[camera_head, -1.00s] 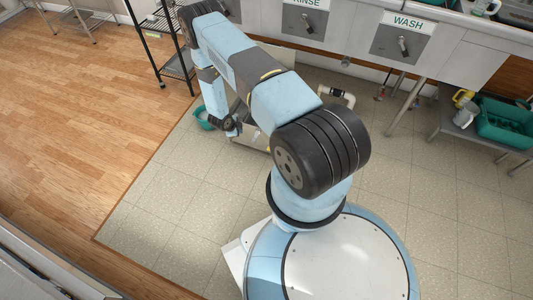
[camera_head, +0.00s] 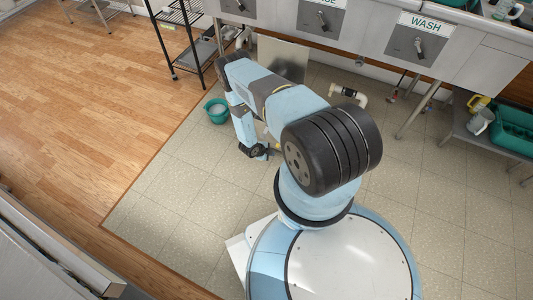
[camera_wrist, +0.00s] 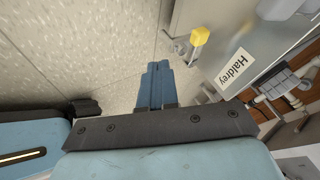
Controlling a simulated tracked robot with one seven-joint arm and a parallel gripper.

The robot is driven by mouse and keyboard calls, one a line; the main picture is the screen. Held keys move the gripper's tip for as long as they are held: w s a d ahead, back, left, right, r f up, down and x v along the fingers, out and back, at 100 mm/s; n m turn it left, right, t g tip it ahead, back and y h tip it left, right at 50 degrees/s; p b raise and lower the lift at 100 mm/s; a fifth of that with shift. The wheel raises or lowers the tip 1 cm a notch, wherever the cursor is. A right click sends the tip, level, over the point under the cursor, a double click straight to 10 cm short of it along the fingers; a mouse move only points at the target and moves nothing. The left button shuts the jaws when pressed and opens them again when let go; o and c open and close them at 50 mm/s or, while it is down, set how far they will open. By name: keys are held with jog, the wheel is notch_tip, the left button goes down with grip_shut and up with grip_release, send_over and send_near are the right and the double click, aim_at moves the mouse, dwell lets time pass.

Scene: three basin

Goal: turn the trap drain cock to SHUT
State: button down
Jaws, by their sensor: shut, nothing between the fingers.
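The trap (camera_wrist: 215,75) is a pale metal box with a "Haldrey" label in the wrist view. Its drain cock (camera_wrist: 199,36) has a yellow handle on a small metal fitting low on the box's side. My gripper (camera_wrist: 157,66) is shut and empty, its blue fingers together over the floor. The fingertips are to the left of and below the yellow handle in the picture, apart from it. In the head view my arm hides much of the area around the cock, and I cannot read any SHUT marking.
A teal bucket (camera_head: 216,111) stands on the tiles left of my arm. White pipework (camera_head: 348,94) lies under the basins, right of the arm. A black wire rack (camera_head: 181,40) stands at the back left. The tiled floor at left front is clear.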

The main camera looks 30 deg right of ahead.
aim_at(277, 146)
jog(key=w+d+f, duration=0.3)
jog(key=d, duration=0.2)
dwell(0.5)
jog(key=shift+w+d+r, duration=0.1)
jog(key=shift+w+d, duration=0.35)
jog(key=shift+w, duration=0.4)
jog(key=shift+a, duration=0.1)
